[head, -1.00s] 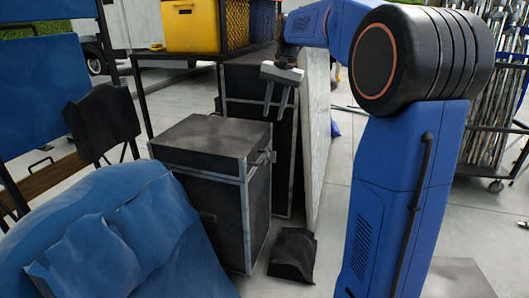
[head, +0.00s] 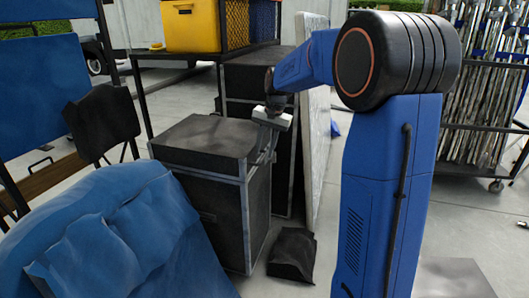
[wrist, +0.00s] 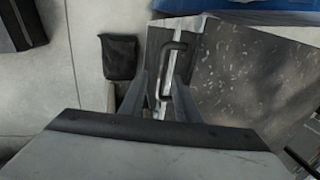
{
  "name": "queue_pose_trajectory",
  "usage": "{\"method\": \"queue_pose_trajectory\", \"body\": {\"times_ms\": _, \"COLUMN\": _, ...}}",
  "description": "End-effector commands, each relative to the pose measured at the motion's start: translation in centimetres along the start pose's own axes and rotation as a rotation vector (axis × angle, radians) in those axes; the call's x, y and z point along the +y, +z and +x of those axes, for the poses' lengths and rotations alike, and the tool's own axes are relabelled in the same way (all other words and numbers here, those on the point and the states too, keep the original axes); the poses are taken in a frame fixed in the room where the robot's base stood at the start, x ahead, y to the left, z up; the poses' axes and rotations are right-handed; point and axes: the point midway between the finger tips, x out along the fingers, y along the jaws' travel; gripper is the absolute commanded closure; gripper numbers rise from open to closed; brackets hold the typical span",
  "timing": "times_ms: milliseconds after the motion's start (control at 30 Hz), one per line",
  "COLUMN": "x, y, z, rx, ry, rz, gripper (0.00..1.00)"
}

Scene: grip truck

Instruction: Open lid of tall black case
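The tall black case (head: 228,215) stands upright on the floor in the head view, with metal edging and its lid (head: 205,138) closed. My gripper (head: 265,152) points down at the right side of the case, near the lid's edge. In the wrist view the case's speckled top (wrist: 235,75) fills the right, and a dark handle (wrist: 171,62) sits at its metal edge. My gripper (wrist: 162,88) has its two fingers apart there, with the handle close to and partly between them. Contact cannot be told.
A small black bag (head: 292,255) lies on the floor right of the case. A blue covered heap (head: 110,230) is at the front left. A taller dark case (head: 250,80) and a pale panel (head: 312,130) stand behind. A cart with a yellow crate (head: 190,28) is at the back.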

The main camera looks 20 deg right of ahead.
Motion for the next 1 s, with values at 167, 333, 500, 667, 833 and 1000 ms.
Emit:
{"method": "queue_pose_trajectory", "body": {"times_ms": 167, "x": 0.0, "y": 0.0, "z": 1.2, "rx": 0.001, "ry": -0.001, "rz": 0.0, "gripper": 0.7}}
{"method": "queue_pose_trajectory", "body": {"times_ms": 333, "x": 0.0, "y": 0.0, "z": 1.5, "rx": 0.001, "ry": -0.001, "rz": 0.0, "gripper": 0.7}}
{"method": "queue_pose_trajectory", "body": {"times_ms": 500, "x": 0.0, "y": 0.0, "z": 1.5, "rx": 0.001, "ry": -0.001, "rz": 0.0, "gripper": 0.73}}
{"method": "queue_pose_trajectory", "body": {"times_ms": 667, "x": 0.0, "y": 0.0, "z": 1.4, "rx": 0.001, "ry": -0.001, "rz": 0.0, "gripper": 1.0}}
{"method": "queue_pose_trajectory", "body": {"times_ms": 833, "x": 0.0, "y": 0.0, "z": 1.4, "rx": 0.001, "ry": 0.0, "rz": 0.0, "gripper": 1.0}}
{"method": "queue_pose_trajectory", "body": {"times_ms": 1000, "x": -0.5, "y": 0.0, "z": 0.5, "rx": 0.002, "ry": 0.019, "rz": -0.002, "gripper": 1.0}}
